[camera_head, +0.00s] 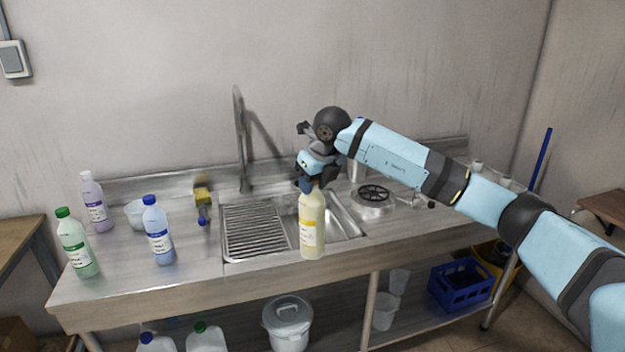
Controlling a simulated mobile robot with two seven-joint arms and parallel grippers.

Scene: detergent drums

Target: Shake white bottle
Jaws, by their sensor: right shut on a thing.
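A pale cream-white bottle (311,212) with a yellow and white label hangs upright in front of the sink (345,222). My right gripper (311,184) is shut on the top of this bottle, and its fingers hide the cap. The bottle overlaps the front edge of the counter in the picture; I cannot tell exactly how high its base is. My left gripper is not in view.
A tall faucet (241,140) rises behind the sink. A blue crate (461,286) sits on the lower shelf.

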